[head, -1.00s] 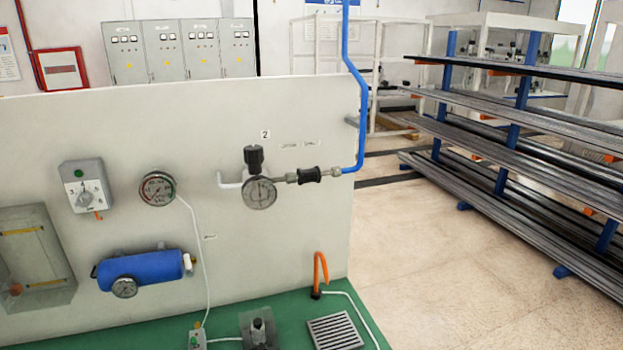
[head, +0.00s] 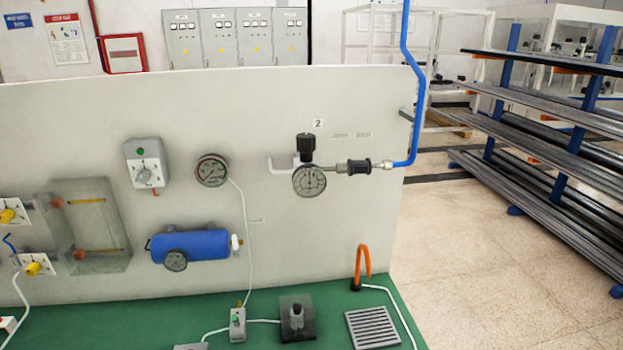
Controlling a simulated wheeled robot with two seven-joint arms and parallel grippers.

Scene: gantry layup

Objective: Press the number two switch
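A small label "2" (head: 317,124) is on the white panel (head: 90,130), above a black knob (head: 306,146) on a round gauge (head: 310,181). I cannot tell whether this knob is the number two switch. A grey box with a dial and a green button (head: 147,163) is mounted further left. On the green bench, a small grey switch box (head: 238,323) with a green spot is wired to the panel, and a dark block with a knob (head: 297,317) stands beside it. Neither of my grippers is in view.
A blue cylinder (head: 191,246), another gauge (head: 211,170) and yellow-knobbed fittings (head: 34,266) are on the panel. An orange hose loop (head: 362,262) and a grate (head: 372,328) are at the bench's right. Open floor (head: 480,240) and a rack of bars (head: 560,150) lie right.

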